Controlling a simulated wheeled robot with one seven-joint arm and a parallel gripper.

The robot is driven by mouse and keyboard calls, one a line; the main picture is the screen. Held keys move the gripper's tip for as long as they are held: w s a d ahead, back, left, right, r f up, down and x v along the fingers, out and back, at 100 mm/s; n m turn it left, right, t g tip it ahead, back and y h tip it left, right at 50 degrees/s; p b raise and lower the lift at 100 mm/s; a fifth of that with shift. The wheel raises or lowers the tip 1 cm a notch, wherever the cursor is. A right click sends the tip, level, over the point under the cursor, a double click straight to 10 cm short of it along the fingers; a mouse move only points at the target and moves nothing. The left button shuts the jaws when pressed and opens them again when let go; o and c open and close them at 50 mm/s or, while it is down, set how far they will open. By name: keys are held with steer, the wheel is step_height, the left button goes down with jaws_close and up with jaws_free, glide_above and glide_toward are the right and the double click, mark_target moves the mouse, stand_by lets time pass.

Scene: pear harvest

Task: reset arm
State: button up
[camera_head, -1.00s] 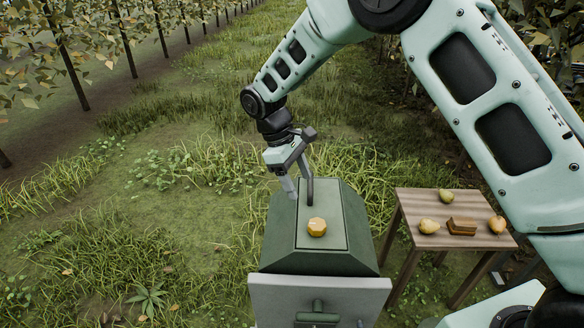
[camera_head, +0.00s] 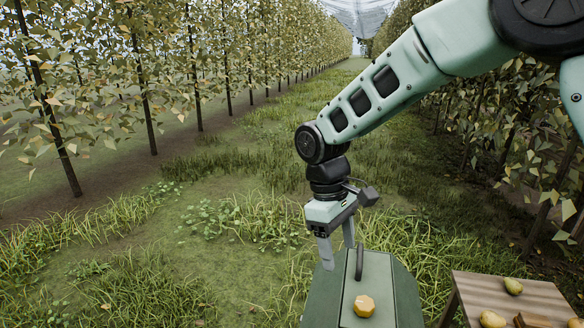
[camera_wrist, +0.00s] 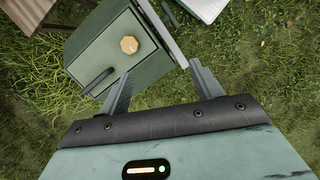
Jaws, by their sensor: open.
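My gripper (camera_head: 337,252) hangs from my arm near the far left edge of a green box, its two fingers apart and nothing between them. In the wrist view my gripper (camera_wrist: 162,72) shows its fingers spread, with the box beyond them. The green box (camera_head: 385,290) has a lighter top with a dark arched handle (camera_head: 360,263) and a yellow faceted knob (camera_head: 364,306). The lower part of the box is cut off in the head view.
A wooden table (camera_head: 482,290) stands at the lower right with a green pear (camera_head: 513,286), a yellow pear (camera_head: 492,320) and other items partly cut off. Tree rows line both sides. The grassy lane between them is open. A pale panel (camera_wrist: 205,8) shows in the wrist view.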

steer(key=s+d+r+m+t+y, duration=0.1)
steer(key=s, duration=1.1)
steer(key=s+d+r+m+t+y, duration=0.1)
steer(key=s, duration=1.1)
steer(key=shift+d+r+y, duration=0.25)
steer(key=shift+r+y, duration=0.05)
steer(key=shift+r, duration=0.05)
